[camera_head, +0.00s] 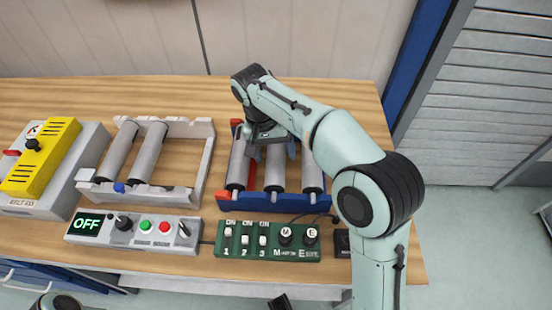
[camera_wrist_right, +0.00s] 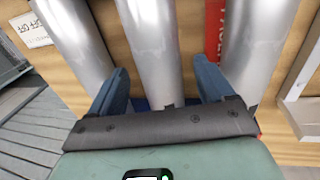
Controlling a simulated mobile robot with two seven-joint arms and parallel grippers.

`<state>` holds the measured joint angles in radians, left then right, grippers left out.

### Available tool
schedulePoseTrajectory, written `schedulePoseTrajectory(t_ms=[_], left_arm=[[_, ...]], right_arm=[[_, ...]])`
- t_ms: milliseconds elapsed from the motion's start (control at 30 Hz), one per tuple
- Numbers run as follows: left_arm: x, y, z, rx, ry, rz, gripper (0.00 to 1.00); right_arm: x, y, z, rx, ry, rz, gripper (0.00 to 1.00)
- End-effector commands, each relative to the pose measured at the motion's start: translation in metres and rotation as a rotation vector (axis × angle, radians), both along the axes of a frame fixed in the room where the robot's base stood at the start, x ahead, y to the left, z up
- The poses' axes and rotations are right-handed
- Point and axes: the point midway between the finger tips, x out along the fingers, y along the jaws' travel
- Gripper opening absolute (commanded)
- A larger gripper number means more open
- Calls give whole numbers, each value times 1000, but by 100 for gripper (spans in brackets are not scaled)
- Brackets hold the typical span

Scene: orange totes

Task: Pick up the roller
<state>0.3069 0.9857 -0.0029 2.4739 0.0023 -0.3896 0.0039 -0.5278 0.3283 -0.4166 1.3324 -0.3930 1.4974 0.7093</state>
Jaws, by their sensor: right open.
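Three silver rollers lie side by side in a blue rack (camera_head: 270,203) in the head view: a left one (camera_head: 237,166), a middle one (camera_head: 275,172) and a right one (camera_head: 312,174). My right gripper (camera_head: 273,150) is over the far part of the rack. It is open, with one blue finger on each side of the middle roller. The right wrist view shows the middle roller (camera_wrist_right: 153,45) between the spread fingers, with the other two rollers outside them. Contact with the roller cannot be told. My left gripper cannot be made out.
A grey frame (camera_head: 205,165) with two rollers (camera_head: 148,150) stands left of the rack. A yellow and grey machine (camera_head: 42,160) is at far left. A control box reading OFF (camera_head: 135,230) and a green switch panel (camera_head: 268,240) lie in front. A wall closes off the back.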

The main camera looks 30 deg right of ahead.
Motion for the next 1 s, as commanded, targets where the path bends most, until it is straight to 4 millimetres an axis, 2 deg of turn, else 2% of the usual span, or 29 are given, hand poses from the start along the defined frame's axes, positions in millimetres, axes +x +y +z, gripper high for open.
schedulePoseTrajectory(t_ms=[33, 133, 367, 400, 567, 600, 633, 867, 900, 1000], left_arm=[[0, 0, -3, 0, -2, 0, 43], [1, 0, -4, 1, -5, 1, 43], [1, 0, -3, 0, -6, 1, 43], [2, 0, -3, 0, -6, 1, 43], [2, 0, -3, 0, -6, 1, 43], [2, 0, -3, 1, -7, 1, 43], [1, 0, -3, 1, -7, 1, 43], [1, 0, -3, 1, -6, 1, 43], [2, 0, -3, 1, -6, 1, 43], [1, 0, -2, 1, -5, 1, 43]], right_arm=[[-1, -2, -8, 0, 3, -2, 81], [-2, -3, -16, 0, 1, -1, 81], [-2, -3, -17, 0, 0, -1, 81], [-2, -3, -17, 0, 0, -1, 78], [-2, -3, -17, 0, 0, -1, 26], [-2, -3, -17, 0, 0, -1, 13], [-2, -3, -17, 0, 0, -1, 5], [-1, -3, -16, 0, -2, -1, 5], [-1, -3, -15, 0, -2, -1, 0], [-1, -3, -10, 1, -4, 0, 0]])
